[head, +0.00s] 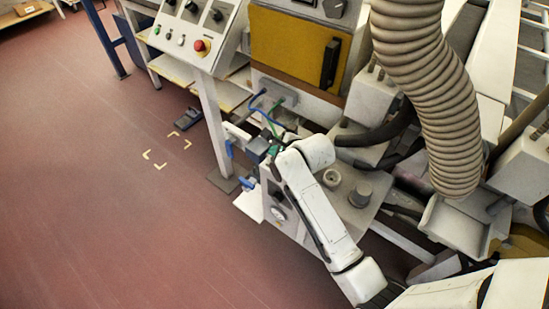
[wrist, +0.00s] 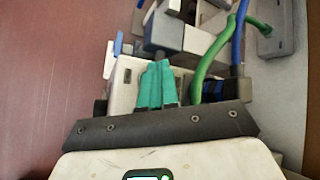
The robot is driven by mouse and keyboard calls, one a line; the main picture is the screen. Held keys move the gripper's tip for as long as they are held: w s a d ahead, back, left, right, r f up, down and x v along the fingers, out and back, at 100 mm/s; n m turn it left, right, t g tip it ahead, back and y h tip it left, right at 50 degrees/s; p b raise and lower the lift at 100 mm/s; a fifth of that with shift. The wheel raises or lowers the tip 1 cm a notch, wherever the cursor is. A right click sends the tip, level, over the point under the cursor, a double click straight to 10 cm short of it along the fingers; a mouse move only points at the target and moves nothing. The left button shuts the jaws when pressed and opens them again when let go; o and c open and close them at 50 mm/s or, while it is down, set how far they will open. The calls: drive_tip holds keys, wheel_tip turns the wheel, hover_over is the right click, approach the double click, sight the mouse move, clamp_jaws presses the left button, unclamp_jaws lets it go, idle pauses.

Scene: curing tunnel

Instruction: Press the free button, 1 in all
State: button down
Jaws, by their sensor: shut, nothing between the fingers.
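A sloped control panel (head: 212,36) stands at the top left in the head view. It carries a red mushroom button (head: 201,46), a white button (head: 181,40), a small green button (head: 157,29) and black knobs. No label reads "free", so I cannot tell which button that is. My gripper (head: 271,151) is well below the panel, over a pale machine unit, partly hidden by my arm. In the wrist view, its teal fingers (wrist: 158,82) are shut with nothing between them, pointing towards a grey block (wrist: 165,30). I cannot tell whether they touch anything.
Green (wrist: 215,55) and blue (wrist: 237,42) hoses pass close right of my fingers. A blue piece (wrist: 118,46) is at their left. The red floor (head: 90,180) at left is mostly clear.

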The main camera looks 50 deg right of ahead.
drive_tip(key=shift+f, duration=0.4)
drive_tip(key=shift+f, duration=0.4)
idle(0.9)
drive_tip(key=shift+r, duration=0.15)
drive_tip(key=shift+r+p, duration=0.7)
wheel_tip(320, 180, up, 5)
drive_tip(key=p, duration=0.5)
idle(0.8)
